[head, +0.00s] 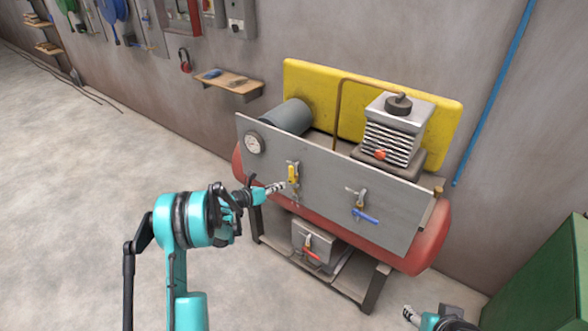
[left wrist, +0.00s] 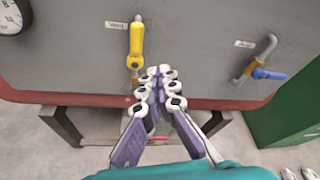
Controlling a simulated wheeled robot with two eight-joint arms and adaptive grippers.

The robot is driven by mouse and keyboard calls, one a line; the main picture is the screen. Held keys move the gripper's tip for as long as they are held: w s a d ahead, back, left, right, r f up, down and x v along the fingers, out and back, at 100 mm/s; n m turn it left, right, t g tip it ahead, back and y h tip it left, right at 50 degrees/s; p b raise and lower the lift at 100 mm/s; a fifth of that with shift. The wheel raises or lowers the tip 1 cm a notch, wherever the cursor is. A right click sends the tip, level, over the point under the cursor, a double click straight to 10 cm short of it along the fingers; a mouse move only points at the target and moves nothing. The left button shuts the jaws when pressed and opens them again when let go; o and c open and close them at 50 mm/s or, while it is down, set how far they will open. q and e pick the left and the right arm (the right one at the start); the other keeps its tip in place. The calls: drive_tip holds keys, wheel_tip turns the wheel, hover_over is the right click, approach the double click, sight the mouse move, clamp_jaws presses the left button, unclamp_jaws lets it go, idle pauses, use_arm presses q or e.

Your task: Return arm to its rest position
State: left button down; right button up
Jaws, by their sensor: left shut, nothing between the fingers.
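My left gripper (head: 276,188) is shut and empty, in front of the grey panel (head: 325,178), close to the yellow valve handle (head: 293,173). In the left wrist view the fingers of my left gripper (left wrist: 158,82) are together, just below and right of the yellow handle (left wrist: 136,45), which stands upright; I cannot tell whether they touch the valve. My left arm reaches forward from the lower left. My right gripper (head: 411,314) shows only in part at the bottom edge; its jaw opening is unclear.
The panel also carries a gauge (head: 254,144) and a blue-handled valve (head: 366,216). A red tank (head: 430,240) lies behind it. Below is a grey box with a red handle (head: 311,254). A green cabinet (head: 545,280) stands at right.

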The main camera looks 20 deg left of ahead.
use_arm(q)
drive_tip(key=s+d+r+m+g+y, duration=0.1)
drive_tip(key=s+d+r+m+g, duration=0.1)
drive_tip(key=s+d+r+m, duration=0.6)
drive_tip(key=s+d+r+m+g+y, duration=0.2)
drive_tip(key=s+d+r+m, duration=0.3)
drive_tip(key=s+m, duration=0.5)
drive_tip(key=s+a+m+g+y, duration=0.1)
drive_tip(key=s+m+y, duration=0.2)
drive_tip(key=s+m, duration=1.4)
drive_tip(key=s, duration=0.6)
drive_tip(key=shift+s+f+g+y, duration=0.3)
drive_tip(key=shift+f+y, duration=0.1)
idle(3.0)
